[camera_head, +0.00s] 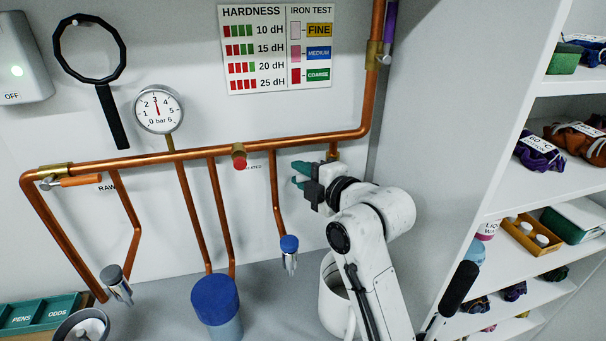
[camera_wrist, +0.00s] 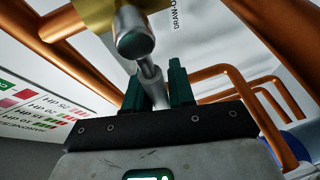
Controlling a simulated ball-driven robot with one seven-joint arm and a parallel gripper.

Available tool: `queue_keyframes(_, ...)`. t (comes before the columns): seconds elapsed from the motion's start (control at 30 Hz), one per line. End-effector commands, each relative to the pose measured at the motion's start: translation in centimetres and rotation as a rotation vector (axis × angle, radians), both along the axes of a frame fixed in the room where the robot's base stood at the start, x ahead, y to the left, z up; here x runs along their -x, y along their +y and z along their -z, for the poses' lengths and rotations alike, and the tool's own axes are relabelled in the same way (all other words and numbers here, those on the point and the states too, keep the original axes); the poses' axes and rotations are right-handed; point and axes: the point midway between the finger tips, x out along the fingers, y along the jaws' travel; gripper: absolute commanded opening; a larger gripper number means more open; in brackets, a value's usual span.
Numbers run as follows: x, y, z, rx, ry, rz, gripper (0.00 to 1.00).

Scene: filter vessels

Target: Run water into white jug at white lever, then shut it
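My gripper (camera_head: 300,177) is up at the copper pipework, with its teal fingers pointing left in the head view. In the wrist view, a pale metallic lever (camera_wrist: 152,75) runs down from a brass valve body (camera_wrist: 105,14) into the gap between the fingers (camera_wrist: 158,90). I cannot tell whether the fingers press on it. In the head view the lever is hidden behind my gripper. The white jug (camera_head: 328,301) stands upright below, partly hidden by my arm. Its inside is too dark to tell any water. No running water shows.
A blue-capped nozzle (camera_head: 290,251) hangs left of the jug. A blue-lidded vessel (camera_head: 215,305) stands further left. An orange-handled lever (camera_head: 80,181) sits on the left pipe. Shelves (camera_head: 560,180) rise at the right. A DRAW-OFF label (camera_wrist: 174,16) shows by the valve.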

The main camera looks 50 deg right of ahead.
Motion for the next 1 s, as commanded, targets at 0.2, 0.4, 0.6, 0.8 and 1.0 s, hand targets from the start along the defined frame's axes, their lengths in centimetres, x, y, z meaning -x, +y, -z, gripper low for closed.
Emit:
queue_keyframes(0.2, 0.0, 0.0, 0.0, 0.0, 0.0, 0.0, 0.02)
queue_keyframes(0.4, 0.0, 0.0, 0.0, 0.0, 0.0, 0.0, 0.0)
queue_keyframes(0.6, 0.0, 0.0, 0.0, -0.001, 0.0, 0.0, 0.0)
queue_keyframes(0.8, 0.0, 0.0, -0.6, -0.095, -0.067, 0.0, 0.0)
queue_keyframes(1.0, 0.1, -0.2, -1.8, -0.214, -0.147, 0.001, 0.0)
